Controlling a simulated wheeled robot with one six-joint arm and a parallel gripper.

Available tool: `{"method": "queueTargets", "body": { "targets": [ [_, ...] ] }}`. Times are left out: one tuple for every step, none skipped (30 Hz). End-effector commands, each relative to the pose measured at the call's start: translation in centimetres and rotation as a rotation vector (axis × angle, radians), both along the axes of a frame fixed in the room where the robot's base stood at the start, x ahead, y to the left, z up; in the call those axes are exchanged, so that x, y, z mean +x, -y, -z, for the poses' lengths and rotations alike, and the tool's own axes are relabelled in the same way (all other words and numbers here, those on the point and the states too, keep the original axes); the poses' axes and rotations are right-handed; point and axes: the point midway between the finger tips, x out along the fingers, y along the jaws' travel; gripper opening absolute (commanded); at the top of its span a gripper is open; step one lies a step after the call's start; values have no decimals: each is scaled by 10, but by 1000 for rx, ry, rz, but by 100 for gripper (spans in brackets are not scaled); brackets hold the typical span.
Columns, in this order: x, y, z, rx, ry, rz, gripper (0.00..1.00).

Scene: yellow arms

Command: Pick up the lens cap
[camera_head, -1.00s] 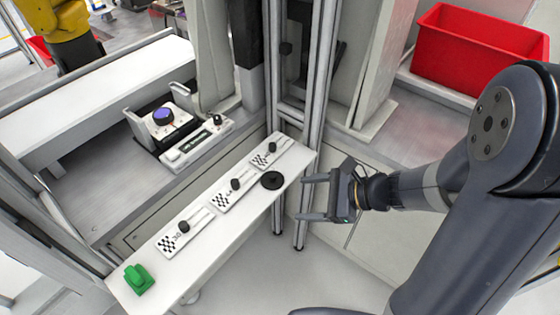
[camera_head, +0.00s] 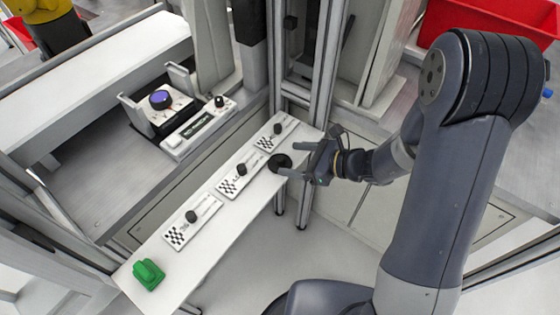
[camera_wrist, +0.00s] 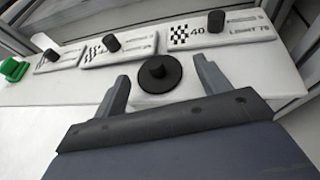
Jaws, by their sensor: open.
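The lens cap is most likely the round black disc (camera_head: 280,163) near the right end of the white shelf (camera_head: 187,262). It lies flat close to the shelf's front edge. In the wrist view the black disc (camera_wrist: 160,73) has a small raised knob in its middle. My gripper (camera_head: 290,160) is open, and its fingers reach toward the disc from the right. In the wrist view my gripper (camera_wrist: 161,78) has one finger on each side of the disc, with gaps between. Whether the fingertips are level with it I cannot tell.
Several white plates with checkered patterns and black knobs, such as this one (camera_head: 238,178), lie behind the disc along the shelf. A green object (camera_head: 148,274) sits at the shelf's left end. A metal post (camera_head: 318,85) rises behind the right end.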

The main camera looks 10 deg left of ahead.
Motion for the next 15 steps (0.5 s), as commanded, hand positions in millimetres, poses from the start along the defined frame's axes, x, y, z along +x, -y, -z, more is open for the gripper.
{"method": "queueTargets", "body": {
  "targets": [
    [-2, -7, 2, -1, -2, -6, 71],
    [-2, -11, 3, -1, -2, -5, 71],
    [-3, -17, 5, -2, -3, -6, 71],
    [-3, -20, 6, -2, -2, -5, 71],
    [-3, -24, 7, -2, -2, -6, 71],
    [-2, -29, 9, -1, -1, -5, 71],
    [-1, -32, 11, -1, -1, -5, 71],
    [0, -35, 12, -1, -1, -5, 71],
    [0, -39, 14, -1, -1, -4, 71],
    [1, -40, 15, -1, 0, -3, 71],
    [1, -41, 15, -2, -1, -3, 71],
    [2, -42, 16, -2, 0, -2, 71],
    [2, -43, 16, -2, 0, -1, 71],
    [2, -43, 16, -2, 0, -1, 71],
    [2, -43, 16, -2, 0, -1, 71]
  ]
}}
